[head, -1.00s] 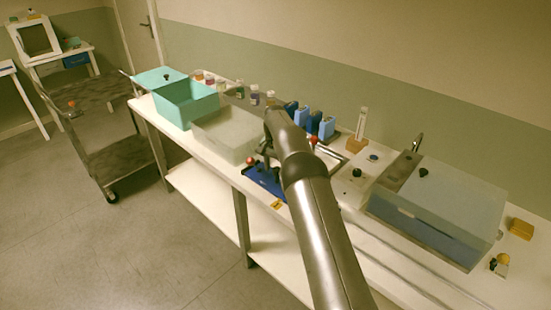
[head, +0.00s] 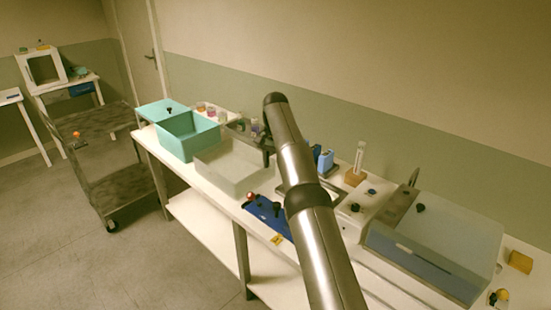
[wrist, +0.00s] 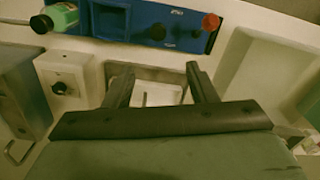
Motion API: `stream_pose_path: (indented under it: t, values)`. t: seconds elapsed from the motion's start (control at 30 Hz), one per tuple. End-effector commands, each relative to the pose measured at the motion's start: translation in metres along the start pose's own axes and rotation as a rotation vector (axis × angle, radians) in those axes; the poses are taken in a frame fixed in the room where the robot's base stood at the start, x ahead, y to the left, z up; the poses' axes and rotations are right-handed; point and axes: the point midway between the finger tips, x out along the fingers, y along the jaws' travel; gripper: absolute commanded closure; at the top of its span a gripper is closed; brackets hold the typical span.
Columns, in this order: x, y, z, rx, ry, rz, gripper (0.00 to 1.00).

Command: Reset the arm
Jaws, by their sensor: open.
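My gripper (wrist: 160,78) shows in the wrist view with its two dark fingers spread apart and nothing between them. The blue panel also shows in the head view (head: 270,214), left of my arm.
A teal bin (head: 187,136) and a pale translucent bin (head: 231,168) stand left of my arm. A large lidded bath (head: 437,238) fills the right of the bench. Small bottles (head: 240,124) line the back. A cart (head: 118,180) stands on the floor at left.

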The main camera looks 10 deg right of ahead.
Motion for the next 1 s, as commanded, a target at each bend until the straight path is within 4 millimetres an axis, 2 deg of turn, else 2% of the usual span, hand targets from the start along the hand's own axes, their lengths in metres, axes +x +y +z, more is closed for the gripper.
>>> stream_pose_path:
  t: [0.37,0.47,0.57,0.67,0.77,0.9,1.0]
  values:
    - [-0.003,0.001,0.000,-0.002,0.001,-0.001,0.48]
    - [-0.018,0.007,0.001,-0.013,0.003,-0.006,0.48]
    - [-0.045,0.021,0.007,-0.040,0.007,-0.015,0.48]
    - [-0.074,0.042,0.023,-0.083,0.011,-0.026,0.48]
    - [-0.098,0.068,0.048,-0.134,0.017,-0.035,0.48]
    - [-0.119,0.110,0.096,-0.214,0.026,-0.045,0.48]
    - [-0.125,0.144,0.137,-0.274,0.034,-0.050,0.48]
